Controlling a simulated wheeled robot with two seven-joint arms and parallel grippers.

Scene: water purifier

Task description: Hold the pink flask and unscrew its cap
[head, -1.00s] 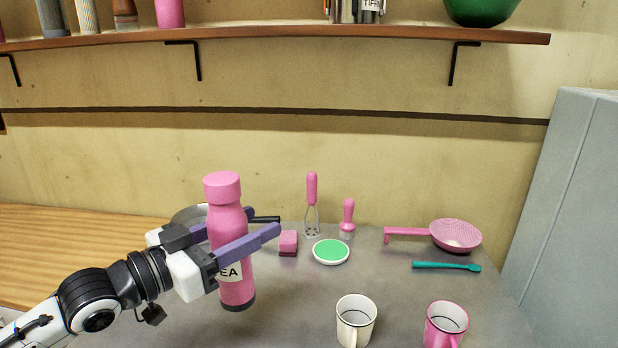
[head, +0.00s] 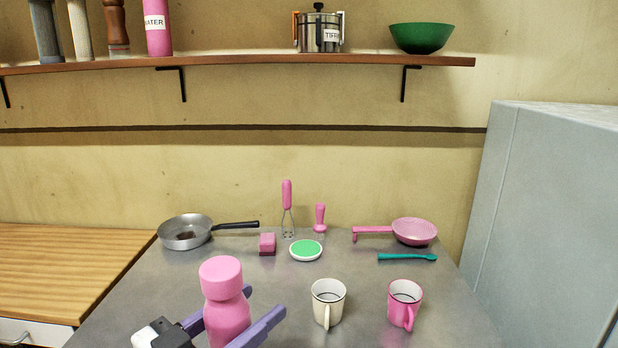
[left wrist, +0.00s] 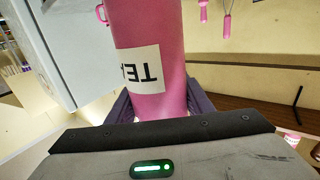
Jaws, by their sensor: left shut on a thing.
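The pink flask (head: 227,318) is upright at the bottom of the head view, with its pink cap (head: 221,277) on top. My left gripper (head: 266,300) is shut around the flask's body, one purple finger on each side. In the left wrist view the flask (left wrist: 178,60) shows close up between the fingers, with a white label reading "TEA" that appears upside down. The flask's base is cut off in the head view, so I cannot tell whether it touches the table. My right gripper is not in view.
A cream mug (head: 328,303) and a pink mug (head: 404,304) stand right of the flask on the grey table (head: 440,325). Behind are a pan (head: 186,231), a pink sponge (head: 267,244), a green-topped dish (head: 306,250) and a pink strainer (head: 414,231). A grey cabinet (head: 550,220) bounds the right.

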